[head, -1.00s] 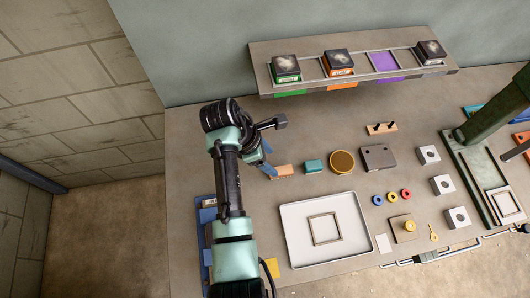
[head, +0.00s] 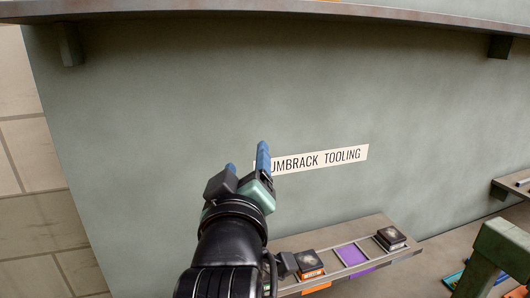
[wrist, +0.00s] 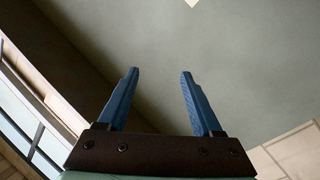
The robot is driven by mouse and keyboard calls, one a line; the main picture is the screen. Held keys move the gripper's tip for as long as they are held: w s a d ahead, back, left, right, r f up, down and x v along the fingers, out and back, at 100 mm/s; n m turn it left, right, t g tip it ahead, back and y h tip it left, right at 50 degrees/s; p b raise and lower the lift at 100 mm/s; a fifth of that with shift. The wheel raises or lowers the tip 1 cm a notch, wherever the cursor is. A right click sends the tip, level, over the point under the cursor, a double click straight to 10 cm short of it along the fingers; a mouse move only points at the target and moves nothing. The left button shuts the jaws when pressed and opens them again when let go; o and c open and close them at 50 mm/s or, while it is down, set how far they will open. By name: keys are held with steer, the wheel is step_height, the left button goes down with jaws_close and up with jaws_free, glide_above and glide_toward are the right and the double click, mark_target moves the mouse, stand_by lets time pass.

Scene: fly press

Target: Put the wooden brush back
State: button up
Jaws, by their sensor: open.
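My gripper (head: 247,158) is raised in front of the green-grey wall, its blue fingers pointing up, close to the sign in the picture. In the wrist view its two fingers (wrist: 159,72) stand apart with nothing between them. The wooden brush does not show in either view now. The bench top where tools lie is almost wholly out of the head view.
A sign reading "UMBRACK TOOLING" (head: 325,158), partly covered by a finger, is on the wall. An upper shelf (head: 300,11) crosses the top. A low rack (head: 325,240) holds dark-topped blocks beside an empty purple place (head: 351,255). A green press part (head: 503,248) stands right.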

steer(key=s+d+r+m+t, duration=0.3)
steer(key=s+r+m+t, duration=0.4)
steer(key=s+r, duration=1)
step_height(320, 180, up, 4)
steer(key=shift+s+r+t, duration=0.15)
steer(key=shift+r+t, duration=0.05)
steer(key=shift+t, duration=0.8)
